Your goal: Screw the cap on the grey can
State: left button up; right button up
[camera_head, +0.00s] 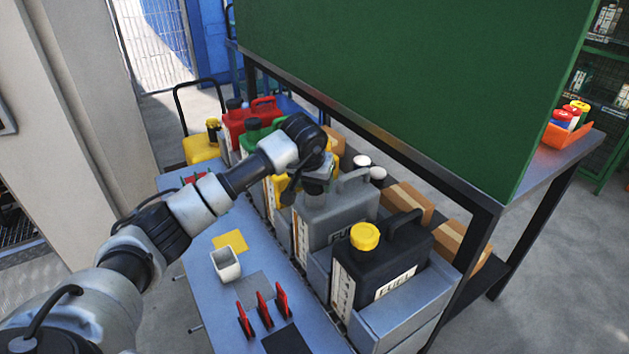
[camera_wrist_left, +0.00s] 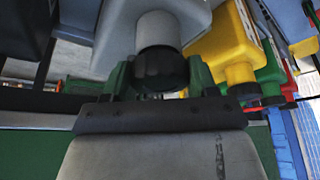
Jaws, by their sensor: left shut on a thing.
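The grey can (camera_head: 338,218) stands in the row of cans, between the black FUEL can and the yellow can. It also shows in the left wrist view (camera_wrist_left: 112,38), with its round neck (camera_wrist_left: 158,27) pointing toward my gripper. My left gripper (camera_head: 317,184) is over the neck of the grey can. In the left wrist view its green fingers are shut on a black cap (camera_wrist_left: 160,68), one on each side. The cap lines up with the neck and appears to meet it; how far it is threaded cannot be seen. My right gripper is out of view.
The black FUEL can (camera_head: 385,262) with a yellow cap (camera_head: 365,236) stands nearest. Yellow, green and red cans (camera_head: 250,112) stand behind. The blue-grey bench (camera_head: 205,268) holds a white cup (camera_head: 225,265) and red clips (camera_head: 264,308). A green panel (camera_head: 410,75) rises close beside the cans.

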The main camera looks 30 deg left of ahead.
pick_arm(q)
jog(key=shift+f, duration=0.1)
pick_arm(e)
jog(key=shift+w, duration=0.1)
pick_arm(q)
jog(key=shift+f, duration=0.15)
jog(key=shift+a+m, duration=0.1)
jog(key=shift+m, duration=0.5)
jog(key=m+h+b, duration=0.1)
jog(key=m, duration=0.1)
jog(key=shift+m, duration=0.3)
jog(key=shift+m+h, duration=0.4)
jog(key=shift+m, duration=0.1)
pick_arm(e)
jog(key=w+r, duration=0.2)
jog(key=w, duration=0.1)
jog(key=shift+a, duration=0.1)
pick_arm(q)
jog(key=o, duration=1)
